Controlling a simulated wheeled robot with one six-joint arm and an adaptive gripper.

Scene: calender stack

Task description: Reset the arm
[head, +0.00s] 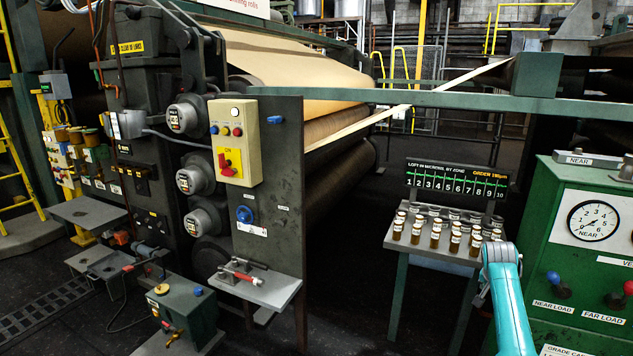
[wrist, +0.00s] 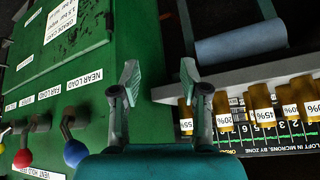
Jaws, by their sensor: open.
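My gripper (wrist: 160,75) is open in the wrist view, with its two fingers apart and nothing between them. It points over the gap between the green cabinet (wrist: 85,95) and the table with sample bottles. In the head view my teal arm rises at the lower right, in front of the cabinet and beside the table. The gripper's fingers cannot be made out there.
The green cabinet (head: 580,240) carries a blue-knobbed lever (head: 558,285), a red-knobbed lever (head: 617,299) and a dial (head: 594,221). Several labelled bottles (head: 435,236) stand on the small table (head: 455,258) under a display board (head: 457,182). Dark floor lies left of the table.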

